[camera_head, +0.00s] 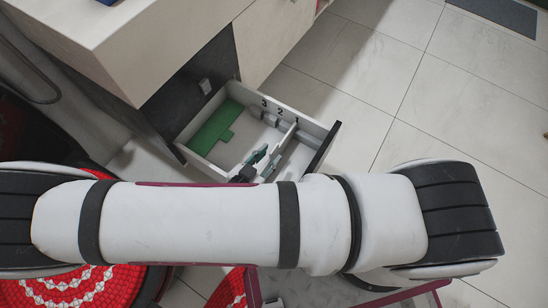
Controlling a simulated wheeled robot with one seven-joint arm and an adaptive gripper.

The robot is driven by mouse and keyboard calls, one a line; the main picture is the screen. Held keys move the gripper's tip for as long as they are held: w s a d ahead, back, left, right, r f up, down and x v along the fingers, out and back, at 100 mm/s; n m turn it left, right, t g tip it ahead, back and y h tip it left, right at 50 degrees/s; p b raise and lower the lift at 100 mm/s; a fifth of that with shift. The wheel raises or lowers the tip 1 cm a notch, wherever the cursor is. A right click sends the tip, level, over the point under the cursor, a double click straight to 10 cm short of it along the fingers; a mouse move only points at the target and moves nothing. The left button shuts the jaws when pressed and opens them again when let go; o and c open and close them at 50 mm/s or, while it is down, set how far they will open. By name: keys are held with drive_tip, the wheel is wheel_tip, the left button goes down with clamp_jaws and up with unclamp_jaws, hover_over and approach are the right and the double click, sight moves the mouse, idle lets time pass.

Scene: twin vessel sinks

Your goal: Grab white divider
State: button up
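A white divider (284,139) stands upright inside the open drawer (206,168), toward its dark front panel. My gripper (263,160) is small and dark with greenish finger parts. It reaches down into the drawer close to the near end of the divider. My white arm crosses the lower picture and hides part of the gripper and the drawer's near side. I cannot tell whether the fingers touch the divider or whether they are open or shut.
A green piece (214,128) lies on the left of the drawer floor. Dark numbers mark the drawer's far wall. A pale cabinet (150,45) stands above and behind the drawer. Tiled floor (440,110) is clear on the right. A red patterned round thing (75,288) is at lower left.

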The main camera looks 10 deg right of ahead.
clamp_jaws()
drive_tip(key=shift+r, duration=0.1)
